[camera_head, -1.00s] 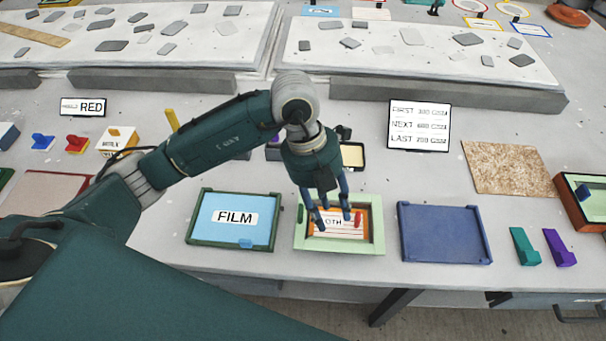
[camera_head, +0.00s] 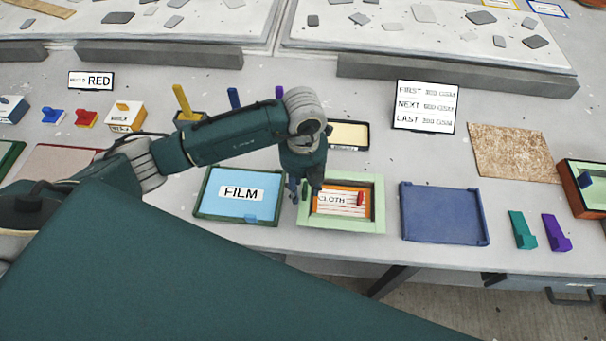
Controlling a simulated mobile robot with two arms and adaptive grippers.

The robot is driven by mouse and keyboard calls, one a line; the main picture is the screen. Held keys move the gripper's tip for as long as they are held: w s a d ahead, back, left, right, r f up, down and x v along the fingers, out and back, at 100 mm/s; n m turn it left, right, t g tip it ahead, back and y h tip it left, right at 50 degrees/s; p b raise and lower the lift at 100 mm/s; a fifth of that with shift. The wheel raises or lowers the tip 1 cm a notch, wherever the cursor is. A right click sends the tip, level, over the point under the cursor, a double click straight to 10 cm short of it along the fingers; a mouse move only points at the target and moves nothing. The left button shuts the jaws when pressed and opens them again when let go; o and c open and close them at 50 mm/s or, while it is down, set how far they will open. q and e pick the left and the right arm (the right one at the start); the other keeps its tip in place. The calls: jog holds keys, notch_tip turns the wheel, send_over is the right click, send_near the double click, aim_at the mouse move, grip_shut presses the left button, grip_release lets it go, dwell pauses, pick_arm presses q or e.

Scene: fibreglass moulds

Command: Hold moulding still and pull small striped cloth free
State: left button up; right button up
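An orange-and-white striped piece labelled CLOTH (camera_head: 338,208) lies inside a pale green frame (camera_head: 345,227) at the front middle of the bench. A red tab (camera_head: 360,199) stands on its right side. A green tab (camera_head: 305,187) shows at the frame's left side. My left gripper (camera_head: 304,190) points down over the frame's left edge, close to the green tab. Its fingers are small and partly overlap the tab, so I cannot tell whether they touch or hold it. My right gripper is out of view.
A blue FILM tray (camera_head: 215,208) sits just left of the frame, and an empty dark blue tray (camera_head: 442,212) sits to the right. Green (camera_head: 522,231) and purple (camera_head: 556,233) blocks stand farther right. A sign (camera_head: 425,106) stands behind. Bench is bare between.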

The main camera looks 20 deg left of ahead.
pick_arm(q)
jog(key=shift+f, duration=0.45)
jog(key=shift+c, duration=0.5)
grip_shut()
